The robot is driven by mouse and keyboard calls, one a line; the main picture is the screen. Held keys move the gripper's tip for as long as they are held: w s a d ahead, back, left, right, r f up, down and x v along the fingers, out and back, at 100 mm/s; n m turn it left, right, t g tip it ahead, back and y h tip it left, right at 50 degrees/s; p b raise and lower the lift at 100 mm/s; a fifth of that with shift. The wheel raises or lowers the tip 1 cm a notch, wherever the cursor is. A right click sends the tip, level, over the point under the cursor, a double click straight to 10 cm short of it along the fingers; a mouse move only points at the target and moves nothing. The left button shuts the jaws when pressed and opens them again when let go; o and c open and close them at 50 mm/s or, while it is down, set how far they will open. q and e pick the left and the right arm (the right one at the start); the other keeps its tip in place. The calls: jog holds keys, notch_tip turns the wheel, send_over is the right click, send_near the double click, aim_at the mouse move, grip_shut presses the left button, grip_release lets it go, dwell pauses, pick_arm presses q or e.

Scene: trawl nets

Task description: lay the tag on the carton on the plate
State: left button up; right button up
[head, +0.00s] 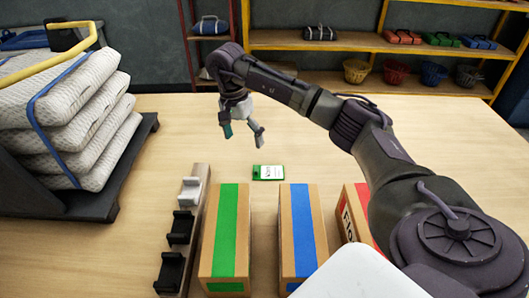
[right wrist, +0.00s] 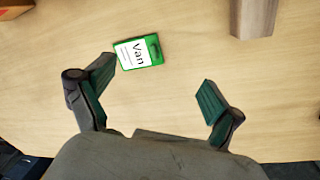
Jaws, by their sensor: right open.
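The tag (head: 268,172) is a white card with a green edge, lying flat on the bench behind the cartons. In the right wrist view the tag (right wrist: 139,52) reads "Van". The green-striped carton (head: 211,242), blue-striped carton (head: 287,237) and red-marked carton (head: 349,214) stand in a row at the front. I cannot pick out a plate for certain. My right gripper (head: 243,136) is open and empty above the bench, behind and left of the tag; its spread fingers also show in the right wrist view (right wrist: 155,82). My left gripper is out of view.
A wooden rail (head: 200,190) with dark and light holders runs left of the cartons. Stacked sacks (head: 75,130) on a dark pallet (head: 137,157) fill the left. Shelves with baskets (head: 397,71) stand behind the bench. Bench around the tag is clear.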

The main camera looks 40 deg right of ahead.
jog(key=a+m+h, duration=0.1)
jog(key=m, duration=0.4)
jog(key=m+g+h, duration=0.1)
jog(key=m+g, duration=0.1)
jog(key=m, duration=0.5)
send_over(256, 168)
jog(key=w+a, duration=0.2)
jog(key=f, duration=0.5)
jog(key=shift+s+f, duration=0.2)
jog(key=shift+f, duration=0.05)
jog(key=shift+h, duration=0.3)
jog(key=shift+w+p+x, duration=0.15)
jog(key=shift+p+x, duration=0.25)
jog(key=shift+x, duration=1.25)
jog(key=shift+w+p+x, duration=0.15)
jog(key=shift+p+x, duration=0.2)
jog(key=shift+x, duration=1.25)
jog(key=shift+s+a+f, duration=0.1)
grip_shut()
